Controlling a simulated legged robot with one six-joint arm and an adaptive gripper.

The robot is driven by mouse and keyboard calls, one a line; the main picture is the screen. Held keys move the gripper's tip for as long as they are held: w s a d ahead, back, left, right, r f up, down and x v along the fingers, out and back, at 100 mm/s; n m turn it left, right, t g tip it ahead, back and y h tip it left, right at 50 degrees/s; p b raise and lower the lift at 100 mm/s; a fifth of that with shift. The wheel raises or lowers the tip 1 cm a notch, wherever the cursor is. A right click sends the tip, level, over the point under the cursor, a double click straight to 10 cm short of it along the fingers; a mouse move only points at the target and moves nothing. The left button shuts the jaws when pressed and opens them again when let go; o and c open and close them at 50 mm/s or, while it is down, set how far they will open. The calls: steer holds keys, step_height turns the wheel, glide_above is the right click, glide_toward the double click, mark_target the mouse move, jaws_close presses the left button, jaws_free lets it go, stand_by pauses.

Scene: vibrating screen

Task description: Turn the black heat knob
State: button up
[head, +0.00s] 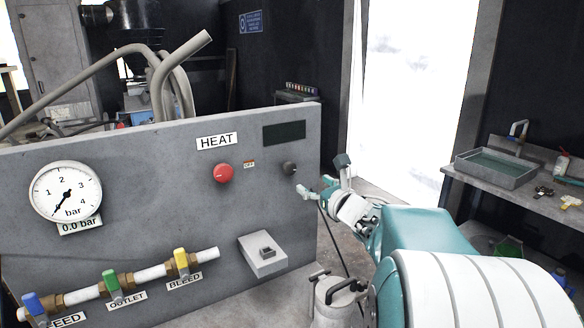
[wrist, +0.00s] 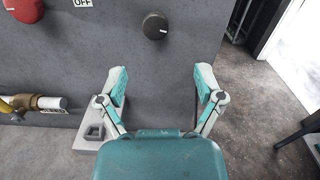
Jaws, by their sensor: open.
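The black heat knob (head: 289,168) sits on the right part of the grey panel (head: 130,165), below a dark display. In the wrist view the knob (wrist: 155,26) is above and ahead of the fingers, near the top centre. My gripper (head: 322,178) is just right of the knob in the head view. In the wrist view my gripper (wrist: 162,85) has its two fingers spread wide, with nothing between them. The fingers are apart from the knob.
A red button (head: 222,173) is left of the knob under the HEAT label. A gauge (head: 66,192) and valves are at left.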

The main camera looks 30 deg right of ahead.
mark_target(292, 171)
steer(key=w, duration=0.3)
steer(key=w+d, duration=0.1)
steer(key=w, duration=0.5)
steer(key=shift+w+d+f, duration=0.1)
steer(key=shift+w+d, duration=0.05)
steer(key=shift+w, duration=0.3)
steer(key=shift+w+a, duration=0.1)
steer(key=shift+a, duration=1)
steer(key=c, duration=0.4)
steer(key=shift+d, duration=0.15)
steer(key=c, duration=0.5)
steer(key=shift+d, duration=0.4)
steer(key=shift+c, duration=1.3)
